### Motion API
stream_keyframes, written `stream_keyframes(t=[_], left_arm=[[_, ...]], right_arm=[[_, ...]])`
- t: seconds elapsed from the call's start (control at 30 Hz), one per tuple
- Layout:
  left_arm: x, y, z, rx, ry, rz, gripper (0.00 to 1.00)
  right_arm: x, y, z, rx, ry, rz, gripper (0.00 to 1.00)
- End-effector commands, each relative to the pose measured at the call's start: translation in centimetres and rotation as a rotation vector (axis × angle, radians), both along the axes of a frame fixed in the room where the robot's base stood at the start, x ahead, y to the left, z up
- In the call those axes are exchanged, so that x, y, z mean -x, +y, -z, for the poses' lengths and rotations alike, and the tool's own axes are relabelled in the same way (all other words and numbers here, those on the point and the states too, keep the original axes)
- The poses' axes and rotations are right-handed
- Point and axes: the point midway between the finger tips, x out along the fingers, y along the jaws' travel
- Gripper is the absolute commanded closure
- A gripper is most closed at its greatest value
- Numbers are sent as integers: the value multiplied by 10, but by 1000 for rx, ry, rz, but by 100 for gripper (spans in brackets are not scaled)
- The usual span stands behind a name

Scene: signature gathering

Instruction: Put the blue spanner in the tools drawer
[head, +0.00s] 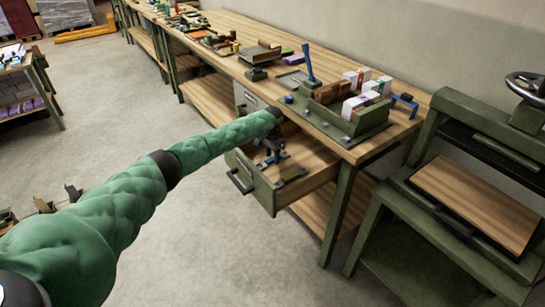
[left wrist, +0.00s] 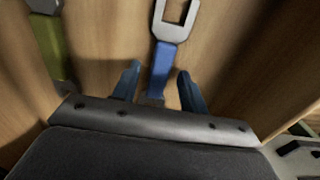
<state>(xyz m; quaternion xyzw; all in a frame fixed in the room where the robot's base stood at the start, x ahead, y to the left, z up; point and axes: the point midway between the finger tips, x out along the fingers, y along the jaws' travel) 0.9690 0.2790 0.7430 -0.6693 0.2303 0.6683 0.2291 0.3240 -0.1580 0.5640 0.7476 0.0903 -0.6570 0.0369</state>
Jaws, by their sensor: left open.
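The tools drawer (head: 262,194) is pulled out from under the long workbench. My left gripper (head: 271,157) is inside it, low over its wooden floor. In the left wrist view, the blue spanner (left wrist: 170,28) lies on the wood with its grey open head pointing away. The fingers of my left gripper (left wrist: 159,72) are open, one on each side of its blue handle. I cannot tell whether they touch it. The near end of the spanner is hidden by the gripper body. My right gripper is not in view.
A yellow-green tool (left wrist: 50,45) lies left of the spanner; a grey metal part (left wrist: 300,155) shows at lower right. On the bench above are a green tray (head: 352,124) with boxes and a blue-handled tool (head: 308,65). A green machine stand (head: 440,225) is at right.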

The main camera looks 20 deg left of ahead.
Motion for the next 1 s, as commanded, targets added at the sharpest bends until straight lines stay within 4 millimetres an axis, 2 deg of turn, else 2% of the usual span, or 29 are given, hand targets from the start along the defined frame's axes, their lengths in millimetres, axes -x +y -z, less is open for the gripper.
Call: stream_keyframes(t=[0.1,0.2,0.4,0.6,0.8,1.0], left_arm=[[-1,0,-16,2,-4,0,57],[-1,0,-34,1,-3,1,57],[-1,0,-73,1,-3,0,57],[0,0,-102,0,-2,1,57],[0,1,-114,0,-1,0,57],[0,0,-115,0,0,0,57]], right_arm=[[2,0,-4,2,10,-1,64],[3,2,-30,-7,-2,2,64],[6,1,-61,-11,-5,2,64],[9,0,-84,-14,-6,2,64],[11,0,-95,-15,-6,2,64],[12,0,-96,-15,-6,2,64]])
